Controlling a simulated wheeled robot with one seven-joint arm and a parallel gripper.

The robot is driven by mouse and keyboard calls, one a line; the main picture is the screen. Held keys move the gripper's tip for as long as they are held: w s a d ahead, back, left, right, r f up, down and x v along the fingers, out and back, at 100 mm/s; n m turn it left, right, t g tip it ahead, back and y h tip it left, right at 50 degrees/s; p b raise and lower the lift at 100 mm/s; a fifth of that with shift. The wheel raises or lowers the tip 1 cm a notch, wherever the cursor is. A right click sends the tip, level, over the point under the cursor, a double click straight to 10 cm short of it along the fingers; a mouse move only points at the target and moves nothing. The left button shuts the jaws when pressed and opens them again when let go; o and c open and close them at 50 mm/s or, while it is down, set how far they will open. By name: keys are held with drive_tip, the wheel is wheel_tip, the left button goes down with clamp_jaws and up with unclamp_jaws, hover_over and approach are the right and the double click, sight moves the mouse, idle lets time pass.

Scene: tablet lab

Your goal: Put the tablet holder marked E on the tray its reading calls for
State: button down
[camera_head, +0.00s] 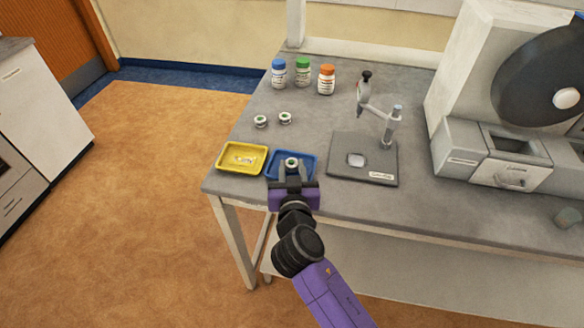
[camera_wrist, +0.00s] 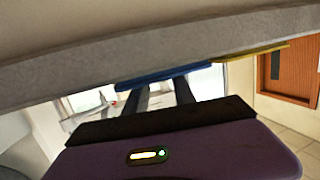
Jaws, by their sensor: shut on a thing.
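My gripper (camera_head: 291,168) is shut on a small white tablet holder (camera_head: 291,161) with a dark green top. The holder is at the blue tray (camera_head: 313,168), within its outline in the head view; I cannot tell whether it touches the tray floor. Its letter is too small to read. The yellow tray (camera_head: 222,165), with a pale label inside, is just left of the blue one. In the wrist view my fingers (camera_wrist: 165,97) reach toward the blue tray's edge (camera_wrist: 150,80), and the yellow tray's edge (camera_wrist: 255,53) shows to the right; the holder is hidden there.
Two similar holders, one on the left (camera_head: 260,121) and one on the right (camera_head: 285,118), stand behind the trays. Blue (camera_head: 279,74), green (camera_head: 302,73) and orange (camera_head: 326,80) capped bottles stand farther back. A stand with a dark base (camera_head: 345,143) and a grey machine (camera_head: 470,150) are right.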

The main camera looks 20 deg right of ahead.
drive_tip(key=c, duration=1.5)
unclamp_jaws()
drive_tip(key=shift+f, duration=0.15)
drive_tip(key=o, duration=0.5)
drive_tip(key=shift+c, duration=0.2)
drive_tip(key=shift+r, duration=0.2)
drive_tip(key=b+v, duration=0.1)
drive_tip(key=v, duration=1.1)
drive_tip(key=shift+b, duration=0.3)
